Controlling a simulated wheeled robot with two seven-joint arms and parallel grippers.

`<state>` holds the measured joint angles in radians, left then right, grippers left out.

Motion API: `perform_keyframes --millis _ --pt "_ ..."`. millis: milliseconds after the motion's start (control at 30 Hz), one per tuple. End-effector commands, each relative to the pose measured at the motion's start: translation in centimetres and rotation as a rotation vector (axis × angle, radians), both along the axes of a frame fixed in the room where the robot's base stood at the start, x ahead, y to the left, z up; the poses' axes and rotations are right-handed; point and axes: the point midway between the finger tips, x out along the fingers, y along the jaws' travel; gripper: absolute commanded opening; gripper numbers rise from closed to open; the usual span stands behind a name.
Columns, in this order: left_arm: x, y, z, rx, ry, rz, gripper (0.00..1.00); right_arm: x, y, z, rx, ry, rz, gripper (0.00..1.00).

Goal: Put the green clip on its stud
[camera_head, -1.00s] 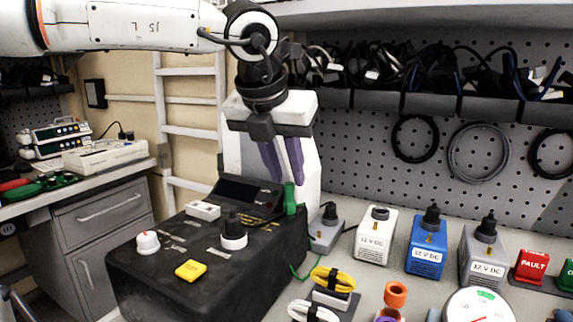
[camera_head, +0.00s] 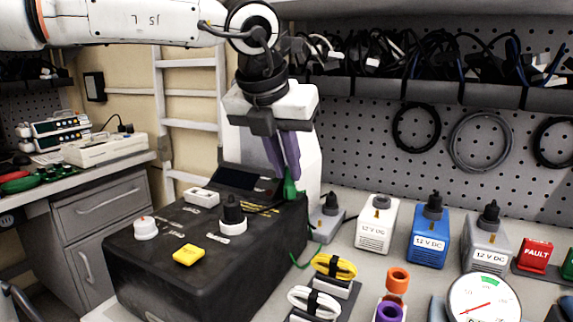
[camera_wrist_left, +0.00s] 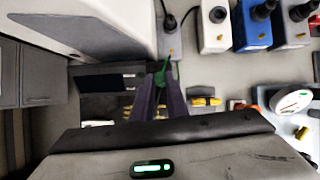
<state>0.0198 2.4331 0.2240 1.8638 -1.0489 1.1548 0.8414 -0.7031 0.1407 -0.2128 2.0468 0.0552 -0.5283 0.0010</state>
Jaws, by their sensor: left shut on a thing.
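The green clip (camera_head: 290,188) is at the back right corner of the black pump box (camera_head: 205,262). My left gripper (camera_head: 289,176) points down from above, its purple fingers shut on the clip. The clip also shows in the left wrist view (camera_wrist_left: 161,76), at the fingertips, partly hidden by them. A thin dark lead runs from the clip's area across the box top. I cannot tell which part is the clip's stud. My right gripper is not in view.
A grey block with a black plug (camera_head: 326,224) stands just right of the box. White (camera_head: 377,228), blue (camera_head: 428,242) and grey (camera_head: 485,248) 12 V DC units stand further right. A white upright body (camera_head: 305,150) stands close behind the gripper. Cable bundles (camera_head: 325,285) lie in front.

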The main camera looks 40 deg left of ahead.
Motion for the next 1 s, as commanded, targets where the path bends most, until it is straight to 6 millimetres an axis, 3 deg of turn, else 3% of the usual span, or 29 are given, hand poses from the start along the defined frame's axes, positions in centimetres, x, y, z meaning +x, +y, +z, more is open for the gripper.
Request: perform_keyframes --millis 633,1000 --pt "0.0 0.0 4.2 0.001 -0.001 0.0 0.0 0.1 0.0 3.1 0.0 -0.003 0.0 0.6" --pt "0.0 0.0 4.5 0.0 -0.001 0.0 0.0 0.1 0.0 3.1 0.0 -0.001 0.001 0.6"
